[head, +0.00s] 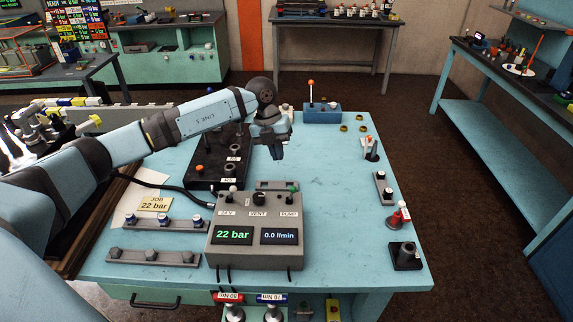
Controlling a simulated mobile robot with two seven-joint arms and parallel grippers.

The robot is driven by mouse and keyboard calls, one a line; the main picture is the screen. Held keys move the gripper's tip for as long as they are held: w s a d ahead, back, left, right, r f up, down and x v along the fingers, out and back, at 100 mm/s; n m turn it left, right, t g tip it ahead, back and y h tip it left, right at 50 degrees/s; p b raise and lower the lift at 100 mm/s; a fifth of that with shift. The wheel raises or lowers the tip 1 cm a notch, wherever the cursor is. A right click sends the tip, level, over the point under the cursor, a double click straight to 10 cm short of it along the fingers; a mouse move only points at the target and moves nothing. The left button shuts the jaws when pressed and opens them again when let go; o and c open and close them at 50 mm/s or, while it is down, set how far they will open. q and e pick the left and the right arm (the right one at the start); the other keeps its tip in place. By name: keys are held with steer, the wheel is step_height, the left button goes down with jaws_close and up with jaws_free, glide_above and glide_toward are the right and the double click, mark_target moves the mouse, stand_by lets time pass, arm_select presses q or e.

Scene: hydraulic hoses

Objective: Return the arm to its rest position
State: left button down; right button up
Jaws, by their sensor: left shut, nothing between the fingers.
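My left arm (207,113) comes in from the left and reaches over the blue work table (335,165). Its wrist bends down near the table's middle. My left gripper (277,152) points down there, above and behind the grey control box (257,207). It is shut and appears empty. It hangs beside the black valve block (203,172), partly hiding its right end. My right gripper is out of view.
The control box shows 22 bar and 0.0 l/min. A blue box with an orange-topped lever (322,112) stands at the back. Grey fitting racks (153,258) lie at the front left. Several fittings (406,256) stand along the right edge. Bare tabletop lies right of the gripper.

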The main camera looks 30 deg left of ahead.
arm_select(q)
steer(key=shift+v, duration=0.8)
steer(key=shift+a, duration=0.25)
